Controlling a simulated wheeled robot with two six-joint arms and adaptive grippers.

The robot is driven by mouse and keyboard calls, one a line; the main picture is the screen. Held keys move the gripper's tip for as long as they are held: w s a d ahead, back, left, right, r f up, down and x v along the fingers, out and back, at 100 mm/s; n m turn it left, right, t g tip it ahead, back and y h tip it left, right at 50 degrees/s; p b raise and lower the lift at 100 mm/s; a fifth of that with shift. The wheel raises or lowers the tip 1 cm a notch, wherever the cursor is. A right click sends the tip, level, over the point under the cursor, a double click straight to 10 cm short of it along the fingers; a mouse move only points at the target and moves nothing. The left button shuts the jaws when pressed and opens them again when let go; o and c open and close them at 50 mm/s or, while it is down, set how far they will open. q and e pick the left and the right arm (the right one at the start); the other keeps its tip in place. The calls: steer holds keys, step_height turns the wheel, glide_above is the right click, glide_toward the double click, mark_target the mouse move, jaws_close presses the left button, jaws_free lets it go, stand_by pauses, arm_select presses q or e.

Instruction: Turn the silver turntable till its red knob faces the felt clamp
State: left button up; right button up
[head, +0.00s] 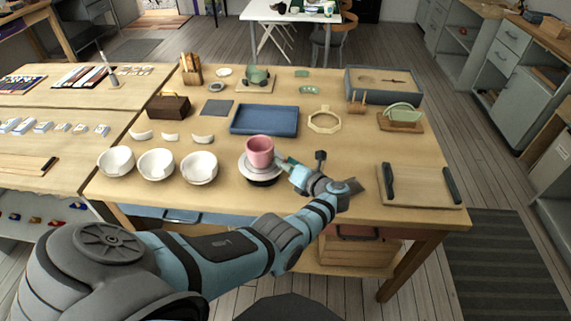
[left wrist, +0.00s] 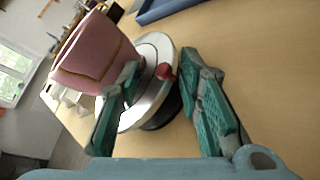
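The silver turntable (head: 246,166) stands near the front middle of the table, with a pink cup (head: 259,151) on it. In the left wrist view, the turntable's plate (left wrist: 154,46) shows its red knob (left wrist: 166,72) at the rim, and the cup (left wrist: 95,52) has gold seams. My left gripper (head: 284,165) is at the turntable's right side. In the left wrist view, its teal fingers (left wrist: 160,72) are open, one on each side of the knob; contact is unclear. I cannot tell for sure which item is the felt clamp. My right gripper is out of view.
Three white bowls (head: 156,164) stand left of the turntable. A blue tray (head: 264,120) lies behind it, beside a wooden octagonal ring (head: 324,121). A green piece (head: 402,114) sits in a wooden holder at the right. A board with dark bars (head: 420,187) lies front right.

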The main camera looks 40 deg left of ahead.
arm_select(q)
steer(key=shift+w+d, duration=0.1)
steer(key=shift+d, duration=0.05)
steer(key=shift+d+r, duration=0.1)
steer(key=shift+d, duration=0.25)
steer(key=v, duration=0.7)
steer(key=shift+a, duration=0.15)
